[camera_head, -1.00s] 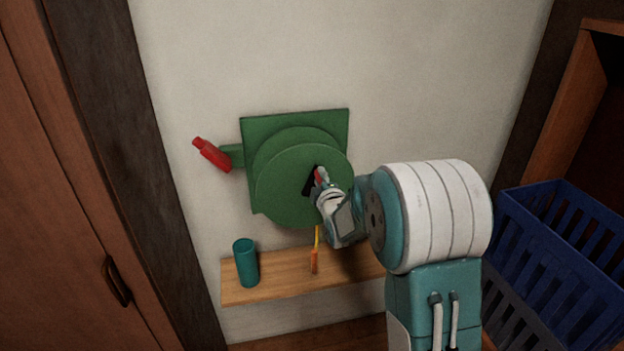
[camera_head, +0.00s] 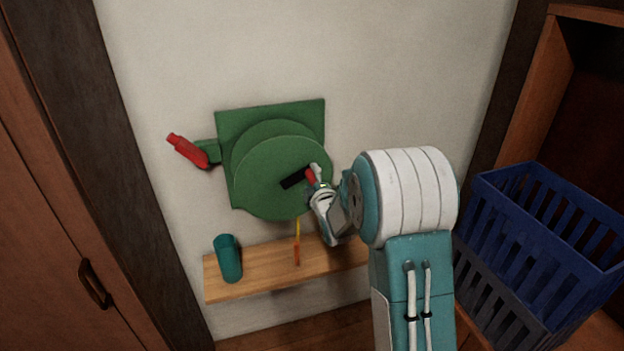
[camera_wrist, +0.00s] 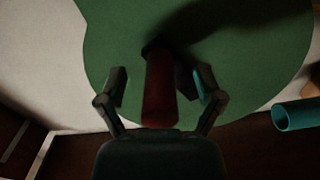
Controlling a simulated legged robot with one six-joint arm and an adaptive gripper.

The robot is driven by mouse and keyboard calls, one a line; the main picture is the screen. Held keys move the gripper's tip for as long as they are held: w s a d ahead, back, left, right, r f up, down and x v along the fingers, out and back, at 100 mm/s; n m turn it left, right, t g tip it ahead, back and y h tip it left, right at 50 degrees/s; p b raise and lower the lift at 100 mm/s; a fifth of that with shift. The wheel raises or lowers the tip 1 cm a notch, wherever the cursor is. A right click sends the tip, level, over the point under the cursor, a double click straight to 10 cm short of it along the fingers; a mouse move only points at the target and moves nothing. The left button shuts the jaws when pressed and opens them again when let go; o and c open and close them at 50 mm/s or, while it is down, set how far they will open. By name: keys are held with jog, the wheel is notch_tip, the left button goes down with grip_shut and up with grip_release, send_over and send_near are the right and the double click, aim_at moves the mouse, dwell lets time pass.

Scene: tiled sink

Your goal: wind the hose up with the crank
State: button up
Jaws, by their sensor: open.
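A green hose reel (camera_head: 270,180) is mounted on the wall on a square green plate. Its black crank arm (camera_head: 294,180) points right and slightly up from the hub, with a red handle (camera_head: 310,175) at its end. My gripper (camera_head: 318,178) is at the handle. In the wrist view the red handle (camera_wrist: 160,88) stands between the two open fingers (camera_wrist: 160,90), with gaps seen on both sides. A short yellow hose (camera_head: 298,228) with an orange end (camera_head: 296,253) hangs below the reel, in front of the shelf.
A red lever (camera_head: 187,150) on a green mount juts out left of the reel. A teal cup (camera_head: 229,259) stands on the wooden shelf (camera_head: 262,276) below; it also shows in the wrist view (camera_wrist: 297,113). A blue crate (camera_head: 540,250) is at the right.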

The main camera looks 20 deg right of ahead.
jog(key=shift+a, duration=0.1)
jog(key=s, duration=0.8)
dwell(0.7)
